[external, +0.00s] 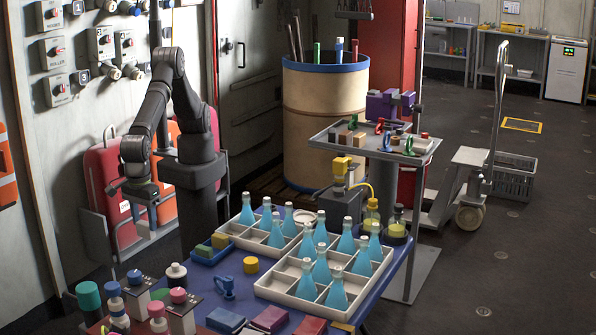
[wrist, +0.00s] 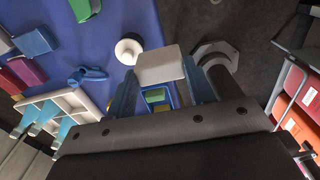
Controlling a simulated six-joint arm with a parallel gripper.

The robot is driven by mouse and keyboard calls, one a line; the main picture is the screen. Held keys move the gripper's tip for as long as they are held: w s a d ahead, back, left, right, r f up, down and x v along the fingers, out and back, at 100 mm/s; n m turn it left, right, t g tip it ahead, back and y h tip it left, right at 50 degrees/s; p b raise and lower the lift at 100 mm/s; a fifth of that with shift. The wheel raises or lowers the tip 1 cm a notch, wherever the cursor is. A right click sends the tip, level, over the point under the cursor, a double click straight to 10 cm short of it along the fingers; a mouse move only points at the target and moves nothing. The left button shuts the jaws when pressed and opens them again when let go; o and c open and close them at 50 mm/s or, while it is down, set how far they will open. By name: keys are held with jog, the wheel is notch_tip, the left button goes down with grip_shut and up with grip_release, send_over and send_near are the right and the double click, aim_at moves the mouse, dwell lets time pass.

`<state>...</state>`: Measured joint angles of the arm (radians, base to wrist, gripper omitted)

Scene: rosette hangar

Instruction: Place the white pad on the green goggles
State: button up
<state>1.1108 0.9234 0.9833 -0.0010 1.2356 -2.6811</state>
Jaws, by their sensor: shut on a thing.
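My gripper (external: 146,218) is at the left of the external view, in the air beyond the table's left edge and in front of the red case. It is shut on a white pad (wrist: 160,66), a pale block held across the two bluish fingertips in the wrist view. The pad (external: 147,231) shows only small in the external view. A small green looped item (external: 410,146), possibly the green goggles, lies on the raised grey tray at the right, well apart from my gripper; it is too small to identify surely. I see no clear green goggles in the wrist view.
The blue table (external: 235,310) holds white divided crates (external: 290,288) of blue flasks, a blue tray (external: 207,258) with sponges, blue goggle-like item (external: 225,287), and several knobs at front left.

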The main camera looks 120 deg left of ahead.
jog(key=d+r, duration=0.2)
jog(key=d, duration=0.6)
send_over(164, 290)
jog(key=shift+f, duration=5.5)
jog(key=shift+f, duration=0.1)
jog(key=o, duration=0.9)
notch_tip(164, 290, up, 8)
jog(key=shift+f, duration=0.1)
